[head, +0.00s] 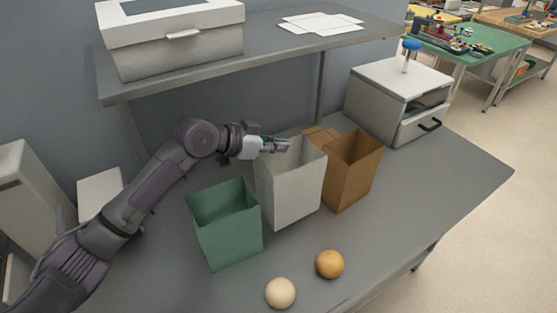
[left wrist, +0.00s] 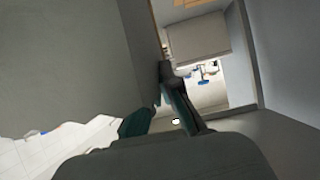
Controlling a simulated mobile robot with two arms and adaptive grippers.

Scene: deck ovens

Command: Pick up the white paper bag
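The white paper bag (head: 296,188) stands upright and open-topped on the grey table, between a green bag and a brown bag. My left gripper (head: 282,146) is at the bag's top rim, over its back left part, and covers some of the rim. Its two dark fingers (left wrist: 160,100) show in the left wrist view with a gap between them. I cannot tell whether they touch the bag. My right gripper is out of view.
The green bag (head: 226,228) is at the left and the brown bag (head: 354,170) at the right, both close by. Two balls, one pale (head: 280,293) and one orange (head: 330,264), lie in front. A grey shelf (head: 270,48) overhangs behind. A white box with a drawer (head: 398,95) stands back right.

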